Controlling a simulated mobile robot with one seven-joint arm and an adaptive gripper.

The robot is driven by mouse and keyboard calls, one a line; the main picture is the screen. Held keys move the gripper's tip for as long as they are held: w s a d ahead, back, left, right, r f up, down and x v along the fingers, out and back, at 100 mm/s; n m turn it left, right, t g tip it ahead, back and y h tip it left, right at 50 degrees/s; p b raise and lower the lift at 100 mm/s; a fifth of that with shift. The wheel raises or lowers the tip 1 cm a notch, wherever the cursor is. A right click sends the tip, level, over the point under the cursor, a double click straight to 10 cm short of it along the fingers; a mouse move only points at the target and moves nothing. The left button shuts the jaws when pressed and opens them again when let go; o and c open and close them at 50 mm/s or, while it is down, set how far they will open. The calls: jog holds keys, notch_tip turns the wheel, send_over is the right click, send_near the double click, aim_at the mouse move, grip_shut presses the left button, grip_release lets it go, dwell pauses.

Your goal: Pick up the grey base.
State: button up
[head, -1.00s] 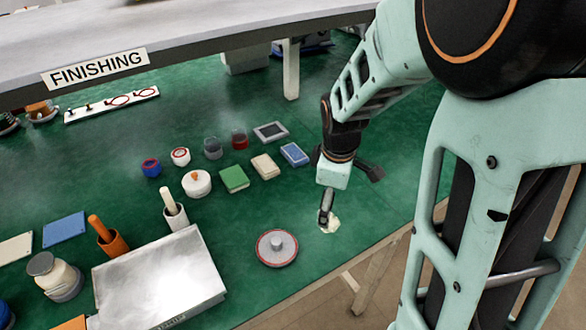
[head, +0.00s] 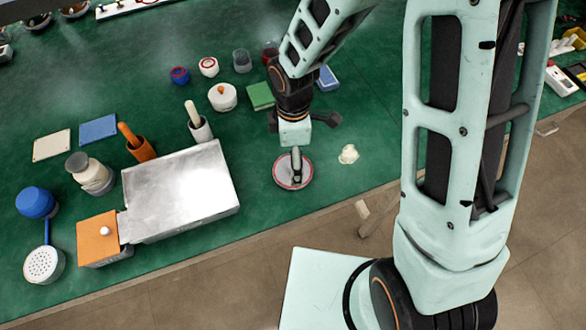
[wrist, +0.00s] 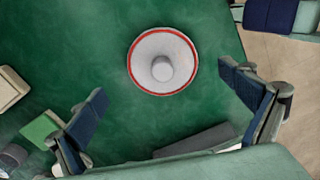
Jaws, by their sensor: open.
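A round grey disc with a red ring near its rim and a grey knob in the middle (head: 306,182) is the piece I take for the grey base. It lies flat on the green bench top near the front edge. My gripper (head: 296,165) is over it and hides part of it in the head view. In the wrist view the disc (wrist: 147,78) shows whole, beyond and between the two spread fingers of my gripper (wrist: 163,83). The fingers are open and empty, apart from the disc. The height above it is hard to tell.
A silver metal box (head: 190,195) stands left of the disc. A small cream lump (head: 348,154) lies to its right. A white pot with an orange knob (head: 222,97) and a green block (head: 260,96) are behind. The bench's front edge is close.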

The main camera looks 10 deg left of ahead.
notch_tip(320, 180, down, 5)
jog(key=shift+s+r, duration=0.1)
jog(key=shift+s, duration=0.05)
jog(key=shift+c, duration=0.2)
jog(key=shift+s+d, duration=0.1)
jog(key=shift+d, duration=0.05)
jog(key=c, duration=1.5)
